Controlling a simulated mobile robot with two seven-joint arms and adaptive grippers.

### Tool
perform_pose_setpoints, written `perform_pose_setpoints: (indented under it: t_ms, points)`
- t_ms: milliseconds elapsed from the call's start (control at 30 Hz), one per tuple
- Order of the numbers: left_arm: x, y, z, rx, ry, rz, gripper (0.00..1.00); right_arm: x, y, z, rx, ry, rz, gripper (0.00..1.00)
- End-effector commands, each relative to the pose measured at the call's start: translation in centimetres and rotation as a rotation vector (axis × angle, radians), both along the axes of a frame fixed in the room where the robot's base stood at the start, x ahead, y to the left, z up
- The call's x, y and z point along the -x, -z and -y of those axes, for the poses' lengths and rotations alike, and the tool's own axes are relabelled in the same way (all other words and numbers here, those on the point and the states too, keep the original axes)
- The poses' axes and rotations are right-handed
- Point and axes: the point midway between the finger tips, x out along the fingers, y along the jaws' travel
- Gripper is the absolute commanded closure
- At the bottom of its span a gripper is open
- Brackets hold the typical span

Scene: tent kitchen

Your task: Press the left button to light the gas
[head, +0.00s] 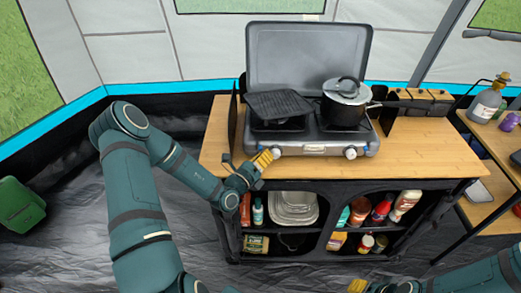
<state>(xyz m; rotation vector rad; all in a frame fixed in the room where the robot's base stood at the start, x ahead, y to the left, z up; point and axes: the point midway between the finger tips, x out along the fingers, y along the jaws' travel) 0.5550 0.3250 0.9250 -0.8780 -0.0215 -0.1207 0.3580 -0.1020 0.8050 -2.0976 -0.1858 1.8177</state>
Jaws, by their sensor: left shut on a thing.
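The gas stove (312,142) stands on the wooden counter with its lid raised. Its left button (276,152) is on the front panel at the left, partly beside the yellow fingertips of my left gripper (264,159). My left gripper is shut on the left button, reaching it from the front left. The right button (350,153) is on the right of the front panel, clear of my grippers. My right gripper (357,286) shows only partly at the bottom edge, low in front of the cabinet and away from the stove; its opening cannot be made out.
A black griddle (280,104) lies on the left burner and a lidded pot (346,100) on the right one. The wooden counter (420,160) is bare right of the stove. Shelves below hold several bottles and containers. A side table with a bottle (485,104) stands at right.

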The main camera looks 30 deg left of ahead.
Motion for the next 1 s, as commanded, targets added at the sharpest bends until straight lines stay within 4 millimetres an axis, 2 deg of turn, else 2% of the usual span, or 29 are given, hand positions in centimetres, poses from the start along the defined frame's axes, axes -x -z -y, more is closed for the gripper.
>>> perform_pose_setpoints:
  t_ms: [1000]
  points:
    - [-0.73,0.01,-0.45,0.0,0.0,0.0,1.0,0.0,-0.55,0.0,0.0,0.0,0.0,0.64]
